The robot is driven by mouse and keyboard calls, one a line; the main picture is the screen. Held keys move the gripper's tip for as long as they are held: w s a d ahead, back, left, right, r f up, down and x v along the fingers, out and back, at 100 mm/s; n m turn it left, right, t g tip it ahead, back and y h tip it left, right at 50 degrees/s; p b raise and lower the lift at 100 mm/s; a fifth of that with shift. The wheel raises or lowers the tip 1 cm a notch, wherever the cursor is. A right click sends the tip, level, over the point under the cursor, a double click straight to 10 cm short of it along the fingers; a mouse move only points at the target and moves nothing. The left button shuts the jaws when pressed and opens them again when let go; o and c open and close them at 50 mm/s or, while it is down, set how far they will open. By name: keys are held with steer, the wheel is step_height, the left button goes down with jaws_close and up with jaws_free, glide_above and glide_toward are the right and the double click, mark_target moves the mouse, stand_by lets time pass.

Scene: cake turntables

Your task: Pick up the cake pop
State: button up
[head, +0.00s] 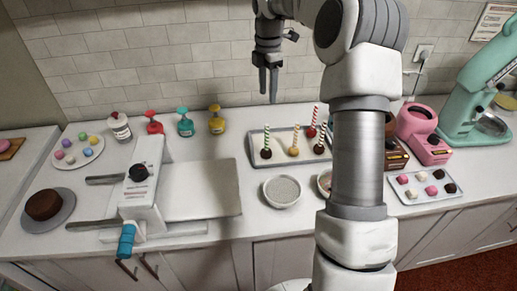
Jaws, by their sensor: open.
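Several cake pops stand on a grey tray (283,160) at the back of the counter. One dark cake pop (266,153) has a green striped stick. A tan cake pop (293,151) has a yellow striped stick. Two more have red striped sticks, and the nearer one is a dark cake pop (319,148). My gripper (269,92) hangs fingers down in the air above the tray, near the tiled wall. It is open and empty, apart from all the cake pops. My arm covers the area right of the tray.
A white bowl (282,191) stands in front of the tray, with another partly behind my arm. A machine with a blue handle (127,241), a chocolate cake (43,204) and colored bottles are left. A sweets tray (424,196), pink appliance (424,132) and teal mixer (484,90) are right.

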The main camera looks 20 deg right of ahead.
steer(key=f, duration=0.1)
steer(key=p, duration=0.1)
glide_above(266, 149)
steer(key=shift+n, duration=0.3)
steer(key=f, duration=1.7)
steer(key=shift+w+d+f, duration=0.15)
steer(key=shift+w, duration=0.15)
steer(key=shift+c, duration=0.3)
jaws_close()
